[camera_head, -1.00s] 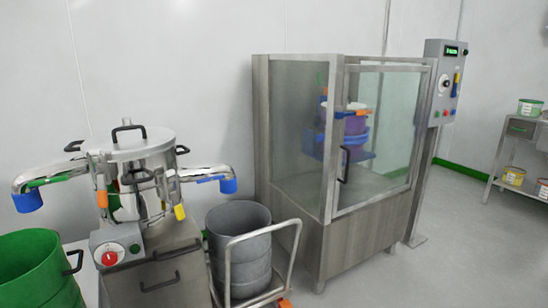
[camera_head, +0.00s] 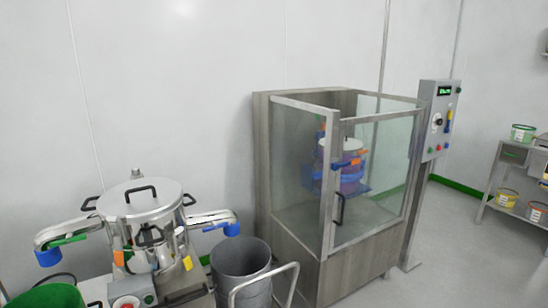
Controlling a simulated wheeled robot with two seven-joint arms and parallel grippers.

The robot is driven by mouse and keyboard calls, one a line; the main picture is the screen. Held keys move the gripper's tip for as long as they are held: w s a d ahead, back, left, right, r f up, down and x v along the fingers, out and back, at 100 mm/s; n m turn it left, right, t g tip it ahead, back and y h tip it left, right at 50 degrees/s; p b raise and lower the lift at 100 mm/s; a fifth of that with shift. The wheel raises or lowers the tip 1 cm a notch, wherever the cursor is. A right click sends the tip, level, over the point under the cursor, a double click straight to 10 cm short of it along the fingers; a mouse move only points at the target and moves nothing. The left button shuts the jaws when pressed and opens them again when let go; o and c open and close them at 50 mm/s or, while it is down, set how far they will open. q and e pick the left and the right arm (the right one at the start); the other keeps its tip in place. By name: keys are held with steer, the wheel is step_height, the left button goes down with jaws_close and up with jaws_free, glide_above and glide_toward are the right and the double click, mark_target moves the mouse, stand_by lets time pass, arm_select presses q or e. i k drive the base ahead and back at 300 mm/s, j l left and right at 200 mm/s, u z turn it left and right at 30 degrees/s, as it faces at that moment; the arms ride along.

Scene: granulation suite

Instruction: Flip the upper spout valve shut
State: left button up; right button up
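A steel vessel with a round lid (camera_head: 140,203) and black handles stands at the lower left. A spout with a green lever (camera_head: 68,240) and blue end (camera_head: 48,257) reaches out to its left. Another spout (camera_head: 212,218) with a blue end (camera_head: 232,229) and a blue lever reaches right. An orange tab (camera_head: 119,258) and a yellow tab (camera_head: 187,262) show on the vessel's front. I cannot tell which spout valve is the upper one, or whether either is shut. Neither of my grippers is in view.
A grey drum (camera_head: 241,262) stands under the right spout, beside a cart rail (camera_head: 262,281). A green bin (camera_head: 45,298) is at the lower left. A glazed cabinet (camera_head: 300,255) holding a purple and blue machine stands centre right, with a control panel (camera_head: 437,118) beside it.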

mark_target(70, 239)
steer(key=u, duration=1.35)
